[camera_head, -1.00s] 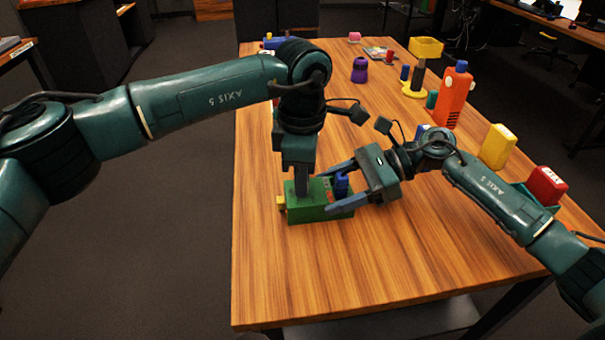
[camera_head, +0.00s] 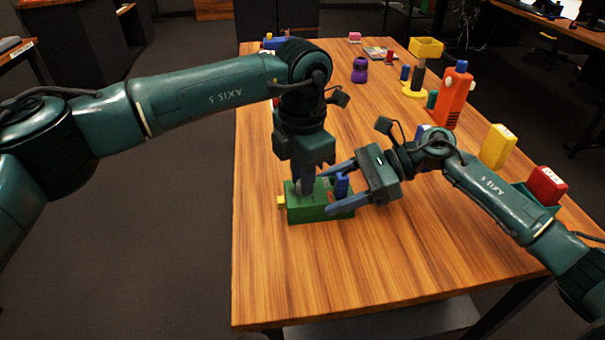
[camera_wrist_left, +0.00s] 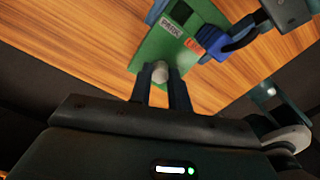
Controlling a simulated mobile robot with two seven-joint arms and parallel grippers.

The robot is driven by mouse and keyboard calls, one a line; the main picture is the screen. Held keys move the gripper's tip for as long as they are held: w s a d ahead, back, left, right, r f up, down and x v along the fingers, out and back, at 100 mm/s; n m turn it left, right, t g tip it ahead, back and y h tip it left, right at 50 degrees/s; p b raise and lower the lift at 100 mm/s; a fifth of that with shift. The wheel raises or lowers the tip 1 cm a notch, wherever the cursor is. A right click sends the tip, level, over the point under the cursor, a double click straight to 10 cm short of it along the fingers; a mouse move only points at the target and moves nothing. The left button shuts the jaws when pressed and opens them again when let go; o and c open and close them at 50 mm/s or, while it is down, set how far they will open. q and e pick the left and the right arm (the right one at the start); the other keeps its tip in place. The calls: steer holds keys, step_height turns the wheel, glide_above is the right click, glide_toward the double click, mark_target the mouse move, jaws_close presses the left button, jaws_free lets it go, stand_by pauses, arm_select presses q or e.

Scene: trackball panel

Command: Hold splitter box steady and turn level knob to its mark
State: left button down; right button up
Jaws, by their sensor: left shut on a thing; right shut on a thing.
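The green splitter box (camera_head: 305,212) sits on the table's near left part. A yellow piece (camera_head: 281,201) sticks out of its left side and a blue upright piece (camera_head: 342,186) stands at its right. My left gripper (camera_head: 306,186) points down at the box top. In the left wrist view its two fingers are shut on a round grey knob (camera_wrist_left: 160,71), which I take as the level knob. The knob's mark is not clear.
At the back right stand an orange bottle-like object (camera_head: 454,98), a yellow block (camera_head: 497,147) and a red block (camera_head: 547,186). The table front is bare.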

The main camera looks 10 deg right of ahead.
arm_select(q)
steer(key=shift+n, duration=2.2)
steer(key=c, duration=1.3)
jaws_free()
steer(key=shift+r, duration=0.1)
step_height(320, 180, up, 12)
step_height(320, 180, up, 11)
